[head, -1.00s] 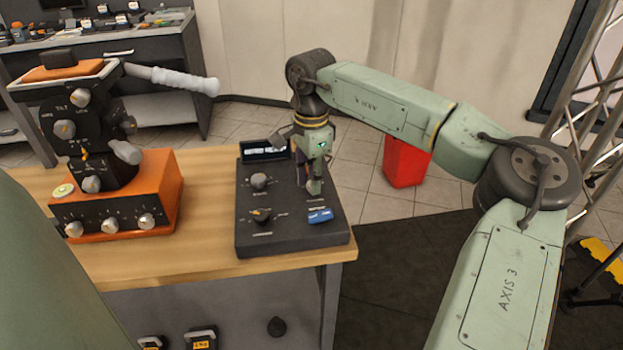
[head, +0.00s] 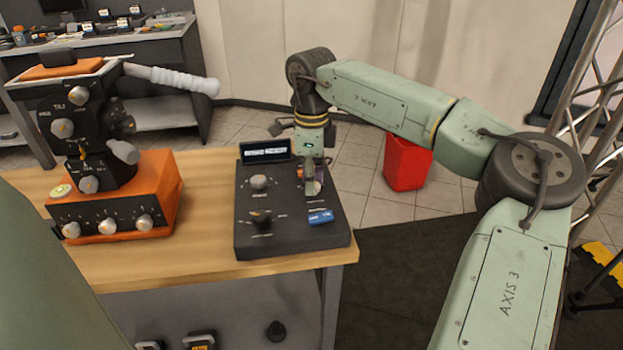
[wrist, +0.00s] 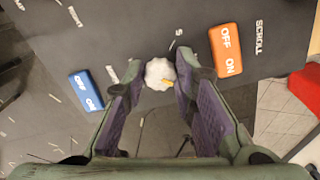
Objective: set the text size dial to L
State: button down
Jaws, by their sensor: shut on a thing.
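A pale grey knob with an orange pointer mark, the text size dial (wrist: 158,72), sits between my fingertips in the wrist view. A letter S is printed just above it there; I cannot make out an L. The orange mark is on the knob's lower right side in that view. My gripper (wrist: 160,78) is shut on the dial, one finger on each side. In the head view my gripper (head: 310,190) points down onto the right part of the dark control panel (head: 285,240) and mostly hides the dial.
In the wrist view a blue rocker switch (wrist: 86,90) lies left of the dial and an orange one (wrist: 226,50) lies right. The panel also has a grey knob (head: 259,182), a black knob (head: 261,218) and a display (head: 265,150). An orange-based machine (head: 110,210) stands at left.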

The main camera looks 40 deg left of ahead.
dwell(0.4)
jog(key=c, duration=1.3)
grip_release()
jog(key=shift+r, duration=0.1)
notch_tip(320, 180, up, 12)
jog(key=shift+f, duration=0.1)
